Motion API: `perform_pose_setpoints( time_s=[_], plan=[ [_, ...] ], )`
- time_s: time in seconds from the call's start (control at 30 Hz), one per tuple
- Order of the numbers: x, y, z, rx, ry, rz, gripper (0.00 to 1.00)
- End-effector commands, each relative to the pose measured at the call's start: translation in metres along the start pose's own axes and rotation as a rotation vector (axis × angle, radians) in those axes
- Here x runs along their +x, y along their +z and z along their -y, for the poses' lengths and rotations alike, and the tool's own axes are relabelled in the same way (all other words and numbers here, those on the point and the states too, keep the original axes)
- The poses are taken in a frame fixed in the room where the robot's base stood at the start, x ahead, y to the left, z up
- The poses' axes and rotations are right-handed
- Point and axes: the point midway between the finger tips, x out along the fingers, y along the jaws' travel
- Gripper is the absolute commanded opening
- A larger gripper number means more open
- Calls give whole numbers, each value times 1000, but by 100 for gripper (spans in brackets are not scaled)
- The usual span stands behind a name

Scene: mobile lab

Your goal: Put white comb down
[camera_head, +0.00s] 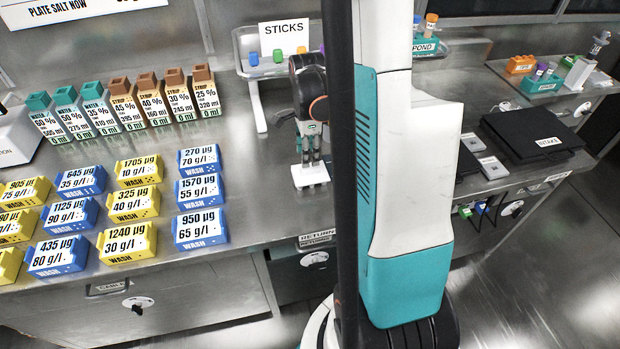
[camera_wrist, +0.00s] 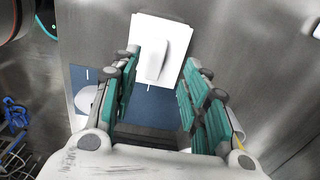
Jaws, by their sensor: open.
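The white comb (camera_head: 310,176) is a flat white block with a raised ridge. In the head view it shows directly below my gripper (camera_head: 311,160), over the steel bench right of the wash blocks. In the wrist view the comb (camera_wrist: 150,55) lies flat ahead of and between the green fingers of my gripper (camera_wrist: 162,66). The fingers are spread, with a gap on both sides of the ridge. The fingertips are close above the comb in the head view. Whether the comb's underside touches the bench is hidden.
Yellow and blue wash blocks (camera_head: 202,229) stand in rows to the left. Syrup and water bottles (camera_head: 180,95) line up behind them. A stand labelled STICKS (camera_head: 259,104) is behind my gripper. A blue patch (camera_wrist: 155,103) shows beneath the fingers. Bare bench (camera_head: 265,180) lies left of the comb.

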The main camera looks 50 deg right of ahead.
Motion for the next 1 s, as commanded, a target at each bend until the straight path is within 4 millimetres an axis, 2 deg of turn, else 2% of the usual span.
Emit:
perform_pose_setpoints(
  time_s=[0.17, 0.4, 0.67, 0.7, 0.87, 1.0],
  plan=[
    [15, -2, -2, 0, 0, 0, 42],
    [49, -5, -5, -1, 0, 0, 42],
    [51, -5, -5, -1, 0, 0, 42],
    [51, -5, -5, -1, 0, 0, 37],
    [51, -5, -5, -1, 0, 0, 1],
    [51, -5, -5, -1, 0, 0, 0]
  ],
)
